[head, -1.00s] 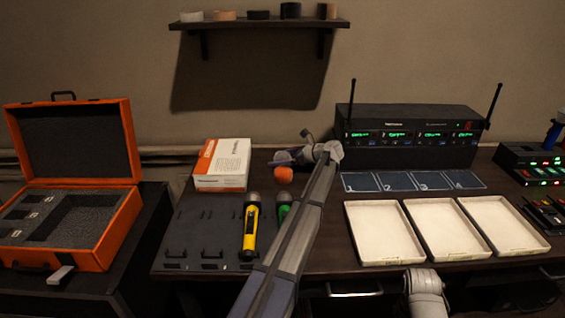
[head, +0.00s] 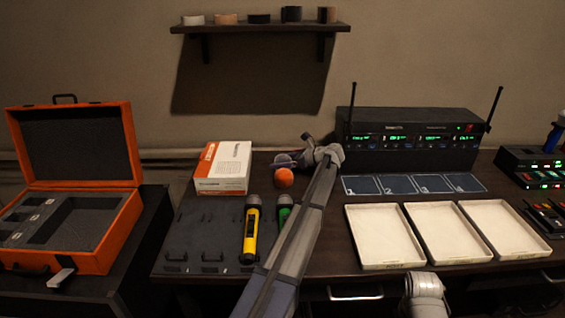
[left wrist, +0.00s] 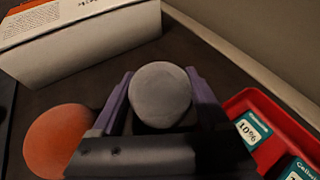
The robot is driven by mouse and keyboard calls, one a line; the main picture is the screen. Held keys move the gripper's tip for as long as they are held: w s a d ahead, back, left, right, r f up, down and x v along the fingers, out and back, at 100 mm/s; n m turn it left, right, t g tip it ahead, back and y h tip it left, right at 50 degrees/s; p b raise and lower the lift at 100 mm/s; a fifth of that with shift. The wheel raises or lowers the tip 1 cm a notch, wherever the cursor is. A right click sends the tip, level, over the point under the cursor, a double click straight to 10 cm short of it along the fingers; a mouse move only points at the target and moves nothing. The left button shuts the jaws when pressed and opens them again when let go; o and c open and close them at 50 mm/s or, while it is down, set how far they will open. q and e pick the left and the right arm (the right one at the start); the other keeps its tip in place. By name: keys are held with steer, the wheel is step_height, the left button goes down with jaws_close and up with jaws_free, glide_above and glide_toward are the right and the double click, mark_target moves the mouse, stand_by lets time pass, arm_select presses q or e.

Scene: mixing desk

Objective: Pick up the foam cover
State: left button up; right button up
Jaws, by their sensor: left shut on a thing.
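A grey round foam cover (left wrist: 160,95) sits between the purple fingers of my left gripper (left wrist: 162,102) in the left wrist view. The fingers are shut on it. In the head view the left gripper (head: 287,163) is at the back of the desk, with the grey cover (head: 282,158) small and partly hidden at its tips. An orange foam cover (head: 284,178) lies just in front of it, apart from the fingers; it also shows at the lower left of the left wrist view (left wrist: 55,140). Whether the grey cover is clear of the desk, I cannot tell.
A white and orange box (head: 222,168) stands left of the gripper. A yellow microphone (head: 250,230) and a green one (head: 284,215) lie in front. A red tray (left wrist: 285,120) with labelled packs is close on the right. The receiver (head: 410,140) stands further right.

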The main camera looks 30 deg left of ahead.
arm_select(q)
steer(key=shift+r, duration=0.1)
step_height(320, 180, up, 19)
steer(key=p, duration=1.9)
